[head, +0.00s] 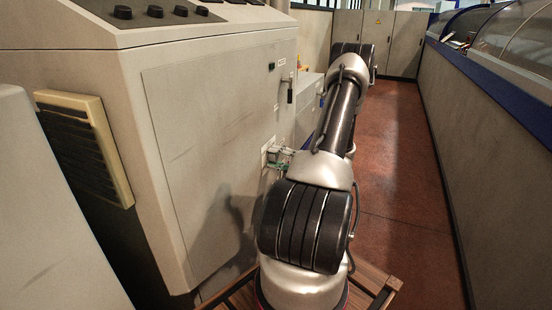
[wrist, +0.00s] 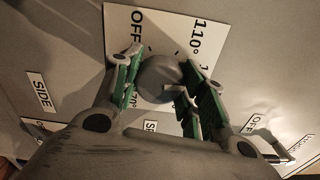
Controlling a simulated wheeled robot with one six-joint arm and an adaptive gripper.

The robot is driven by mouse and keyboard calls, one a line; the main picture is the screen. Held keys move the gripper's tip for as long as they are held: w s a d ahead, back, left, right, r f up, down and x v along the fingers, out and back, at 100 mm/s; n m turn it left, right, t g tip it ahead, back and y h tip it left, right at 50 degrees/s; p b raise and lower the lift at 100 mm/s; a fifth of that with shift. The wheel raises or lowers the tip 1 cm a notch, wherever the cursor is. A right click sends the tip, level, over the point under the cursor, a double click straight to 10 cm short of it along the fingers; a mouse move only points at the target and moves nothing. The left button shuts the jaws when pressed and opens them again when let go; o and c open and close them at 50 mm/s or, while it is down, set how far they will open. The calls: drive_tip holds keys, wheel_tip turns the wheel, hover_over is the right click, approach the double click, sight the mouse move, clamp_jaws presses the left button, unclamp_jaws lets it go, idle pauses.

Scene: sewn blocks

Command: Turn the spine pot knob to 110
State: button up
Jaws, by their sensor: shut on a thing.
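The pot knob (wrist: 160,78) is a round dark grey knob on a white dial plate (wrist: 150,22) in the wrist view. The plate shows OFF at its left, 110° at its right and a partly covered 70. My gripper (wrist: 161,72) is shut on the knob, one green-padded finger on each side. I cannot tell where the knob's pointer stands. In the head view my gripper (head: 279,157) is at the machine's side panel, beside the small white plate (head: 267,146); the knob itself is hidden there.
A SIDE label (wrist: 40,92) lies left of the dial, and a label starting with S (wrist: 150,127) is partly hidden below it. A second OFF plate (wrist: 253,124) lies at the right. A black-handled switch (head: 290,92) sits higher on the machine (head: 215,130). The red aisle floor (head: 395,170) is clear.

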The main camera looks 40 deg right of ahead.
drive_tip(key=n, duration=0.5)
drive_tip(key=shift+f+n, duration=0.1)
drive_tip(key=shift+n, duration=2.5)
drive_tip(key=o, duration=1)
drive_tip(key=shift+o, duration=0.2)
drive_tip(key=v, duration=1.2)
